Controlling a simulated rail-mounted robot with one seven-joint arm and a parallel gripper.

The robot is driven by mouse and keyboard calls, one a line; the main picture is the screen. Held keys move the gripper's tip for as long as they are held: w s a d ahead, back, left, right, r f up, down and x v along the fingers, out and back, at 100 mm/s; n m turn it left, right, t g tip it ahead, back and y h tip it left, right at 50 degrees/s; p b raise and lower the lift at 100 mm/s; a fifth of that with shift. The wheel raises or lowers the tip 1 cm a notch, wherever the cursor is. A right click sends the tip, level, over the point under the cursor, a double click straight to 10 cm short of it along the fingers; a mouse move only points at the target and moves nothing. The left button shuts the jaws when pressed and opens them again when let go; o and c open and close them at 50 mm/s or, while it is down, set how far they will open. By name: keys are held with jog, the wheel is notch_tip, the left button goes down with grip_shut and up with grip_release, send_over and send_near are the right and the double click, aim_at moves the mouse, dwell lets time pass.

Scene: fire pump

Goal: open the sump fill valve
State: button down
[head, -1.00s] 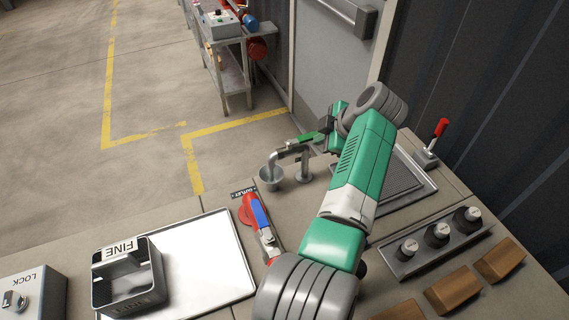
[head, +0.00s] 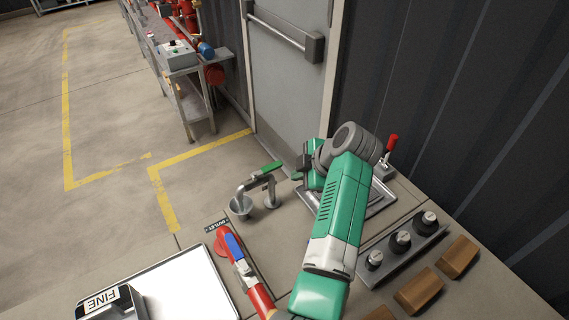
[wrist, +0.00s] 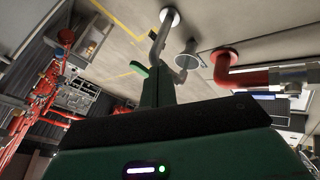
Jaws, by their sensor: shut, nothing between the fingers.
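The valve with a green lever (head: 265,170) sits on a grey spout pipe (head: 270,190) that rises from the bench and bends over a small grey cup (head: 240,207). No label shows on it. The lever lies roughly along the spout, and no water can be made out. My gripper (head: 297,176) is just right of the lever's end, with a small gap in the head view. The wrist view shows my shut, empty fingers (wrist: 161,85) pointing toward the pipe, with the green lever (wrist: 140,71) left of them and the cup (wrist: 188,56) beyond.
A red pipe with a blue lever (head: 235,246) lies nearer, by an outlet label. A white tray (head: 175,285) and a bin marked FINE (head: 105,304) stand left. A knob panel (head: 402,240), wooden blocks (head: 419,290) and a red-handled lever (head: 390,148) are right.

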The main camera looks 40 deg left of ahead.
jog(key=w+d+r, duration=0.1)
jog(key=d+r, duration=0.3)
jog(key=r, duration=0.1)
jog(key=shift+w+r+p, duration=0.2)
jog(key=shift+r+p, duration=0.15)
jog(key=shift+p, duration=0.1)
jog(key=d+r+m+t+h, duration=0.1)
jog(key=d+r+m+t, duration=0.55)
jog(key=r, duration=0.35)
jog(key=d+r+m+t, duration=0.5)
jog(key=r+m+t, duration=0.3)
jog(key=r, duration=0.2)
jog(key=s+d+r+m+t+h, duration=0.3)
jog(key=s+d+r+m+t, duration=0.25)
jog(key=s+r, duration=0.4)
jog(key=s+d+r+m+t+h, duration=0.35)
jog(key=s+d+r+m, duration=0.3)
jog(key=s, duration=0.65)
notch_tip(320, 180, up, 35)
jog(key=p, duration=3.3)
jog(key=shift+s+a+t+p, duration=0.2)
jog(key=shift+a+t+p, duration=0.15)
jog(key=shift+a+t, duration=0.1)
